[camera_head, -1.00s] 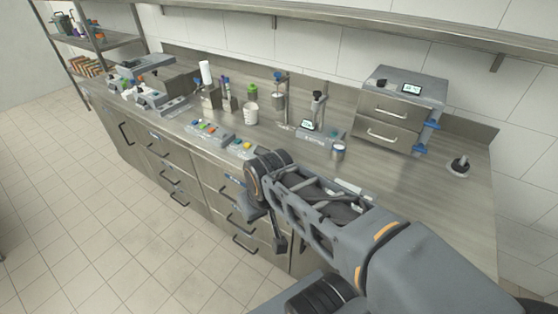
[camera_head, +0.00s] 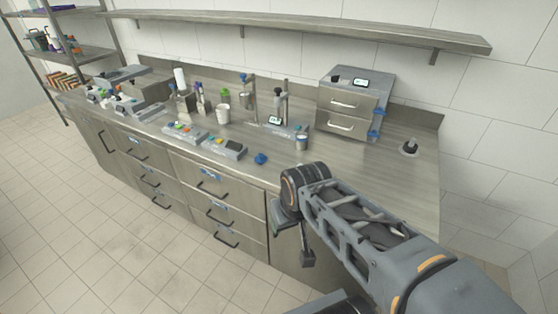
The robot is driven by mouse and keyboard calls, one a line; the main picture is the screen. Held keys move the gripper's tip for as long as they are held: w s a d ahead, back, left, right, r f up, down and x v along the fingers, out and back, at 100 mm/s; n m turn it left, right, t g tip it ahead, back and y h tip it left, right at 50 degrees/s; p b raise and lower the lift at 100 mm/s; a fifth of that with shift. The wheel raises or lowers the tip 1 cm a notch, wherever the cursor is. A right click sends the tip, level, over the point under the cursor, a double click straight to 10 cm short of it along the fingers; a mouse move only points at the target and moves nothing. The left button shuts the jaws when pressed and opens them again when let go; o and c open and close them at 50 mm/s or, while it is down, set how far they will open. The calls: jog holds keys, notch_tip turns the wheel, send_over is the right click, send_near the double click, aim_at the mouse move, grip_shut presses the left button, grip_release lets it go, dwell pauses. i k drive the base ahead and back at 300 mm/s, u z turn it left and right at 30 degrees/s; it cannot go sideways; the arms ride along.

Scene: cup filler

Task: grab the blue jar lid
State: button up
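A small blue object (camera_head: 261,158), apparently the blue jar lid, lies on the counter near its front edge, right of the button panels. It is too small to make out its shape well. A small jar (camera_head: 302,142) with a bluish top stands further back, to its right. My gripper (camera_head: 296,240) hangs at the end of my arm in front of the drawers, below and right of the blue object and apart from it. It is seen from behind, so I cannot tell whether its fingers are open or shut.
Button panels (camera_head: 223,147), a white cup (camera_head: 223,114) and a stand device (camera_head: 280,110) occupy the counter. A metal drawer unit (camera_head: 345,112) with blue clips stands at the back right. The counter's front right is clear. A wall shelf (camera_head: 300,27) runs above.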

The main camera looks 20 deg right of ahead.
aim_at(260, 159)
jog(key=z, duration=0.15)
jog(key=i, duration=0.35)
jog(key=k, duration=0.8)
jog(key=u, duration=1.1)
jog(key=i, duration=1.5)
jog(key=z, duration=0.15)
